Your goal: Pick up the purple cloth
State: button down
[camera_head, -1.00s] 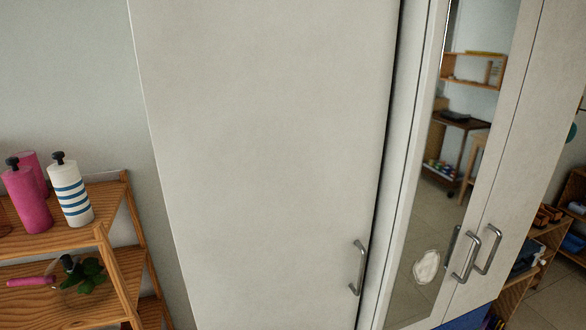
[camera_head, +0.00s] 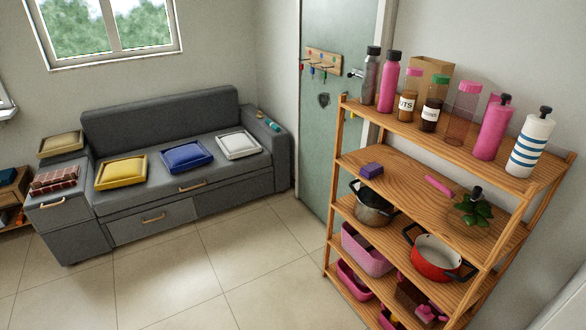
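A small purple item (camera_head: 371,170), which looks like a folded cloth or a sponge, lies on the second level of the wooden shelf unit (camera_head: 420,187), near its left front edge. It is too small to tell which it is. No other purple cloth is plain in view. My gripper does not show.
Bottles (camera_head: 388,82) and jars crowd the shelf's top. A pink-handled tool (camera_head: 438,185) and a green plant (camera_head: 474,207) share the second level; pots, including a red one (camera_head: 437,257), stand below. The tiled floor (camera_head: 200,270) between is clear.

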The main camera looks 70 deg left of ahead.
aim_at(372, 170)
jog(key=u, duration=2)
jog(key=z, duration=2.25)
jog(key=u, duration=2.25)
jog(key=i+l+u, duration=0.2)
jog(key=i, duration=0.35)
jog(key=i+l+u, duration=0.15)
jog(key=i, duration=0.4)
jog(key=i+l+u, duration=0.2)
jog(key=i, duration=0.35)
jog(key=i+l+u, duration=0.15)
jog(key=i+l, duration=0.3)
jog(key=i, duration=0.05)
